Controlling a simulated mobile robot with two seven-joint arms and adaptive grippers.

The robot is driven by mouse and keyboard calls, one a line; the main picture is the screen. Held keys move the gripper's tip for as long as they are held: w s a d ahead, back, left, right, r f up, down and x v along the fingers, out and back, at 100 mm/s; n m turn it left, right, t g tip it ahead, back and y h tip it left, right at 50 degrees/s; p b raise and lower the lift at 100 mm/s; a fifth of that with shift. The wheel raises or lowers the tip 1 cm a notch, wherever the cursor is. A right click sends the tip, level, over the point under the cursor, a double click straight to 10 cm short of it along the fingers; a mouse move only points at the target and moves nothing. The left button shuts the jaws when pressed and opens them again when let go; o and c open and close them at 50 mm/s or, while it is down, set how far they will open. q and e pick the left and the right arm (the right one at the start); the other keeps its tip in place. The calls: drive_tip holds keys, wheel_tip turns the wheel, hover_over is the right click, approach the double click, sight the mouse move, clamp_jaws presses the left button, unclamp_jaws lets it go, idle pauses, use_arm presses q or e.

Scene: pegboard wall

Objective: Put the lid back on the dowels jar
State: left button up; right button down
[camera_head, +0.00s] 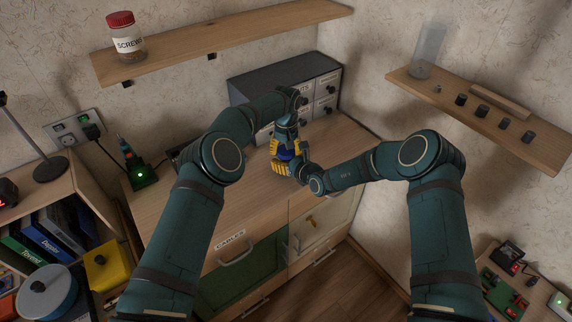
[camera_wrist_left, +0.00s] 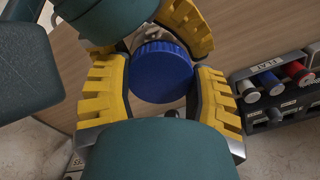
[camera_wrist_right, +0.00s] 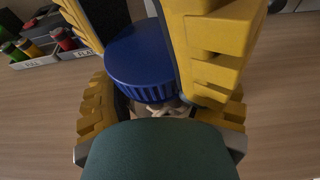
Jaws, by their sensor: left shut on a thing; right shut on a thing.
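The blue ribbed lid (camera_wrist_left: 160,72) sits between the yellow fingers of my left gripper (camera_wrist_left: 164,88), which is shut on it. The lid also shows in the right wrist view (camera_wrist_right: 140,62). Right against the lid is the jar with pale dowels (camera_wrist_right: 160,108), between the fingers of my right gripper (camera_wrist_right: 165,115), which is shut on it. Most of the jar is hidden by the fingers and lid. Lid and jar are close and roughly in line; I cannot tell whether the lid is seated. In the head view both grippers meet above the worktop, mostly hiding the lid.
A grey drawer cabinet (camera_head: 262,82) stands behind the grippers on the wooden worktop (camera_head: 236,200). A red-lidded screws jar (camera_head: 126,40) is on the upper left shelf. A clear cylinder (camera_head: 428,50) stands on the right shelf. Racks of spools (camera_wrist_left: 272,82) are nearby.

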use_arm(q)
drive_tip(key=o, duration=1.3)
drive_tip(key=shift+c, duration=0.2)
drive_tip(key=shift+r, duration=0.1)
drive_tip(key=shift+r, duration=2.2)
drive_tip(key=shift+r+n, duration=1.6)
drive_tip(key=shift+r, duration=0.1)
drive_tip(key=shift+f, duration=0.1)
